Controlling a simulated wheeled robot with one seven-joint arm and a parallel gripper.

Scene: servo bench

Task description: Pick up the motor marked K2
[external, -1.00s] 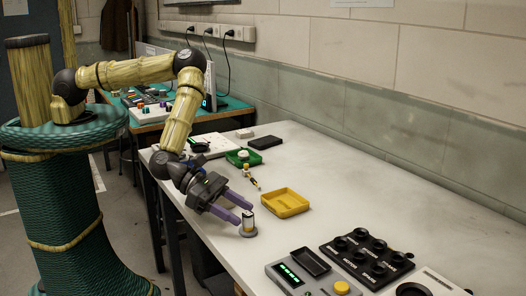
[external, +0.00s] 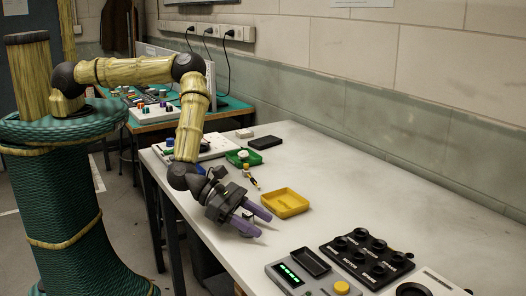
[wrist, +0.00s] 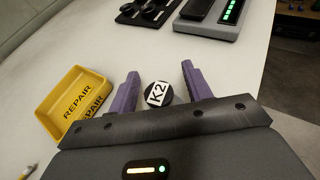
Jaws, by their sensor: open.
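The motor marked K2 (wrist: 157,94) shows in the wrist view as a dark round body with a white K2 label facing up. It sits between the two purple fingers of my gripper (wrist: 160,70), with a gap on each side. In the external view my gripper (external: 261,224) is low over the table, tilted down toward the front right. Its fingers hide most of the motor there. My gripper is open and holds nothing.
A yellow tray (external: 286,211) marked REPAIR is close beside my gripper; it also shows in the wrist view (wrist: 50,110). A grey device with green lights (external: 290,273) and a black holder with several round sockets (external: 340,247) stand at the front right. A green tray (external: 232,158) is farther back.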

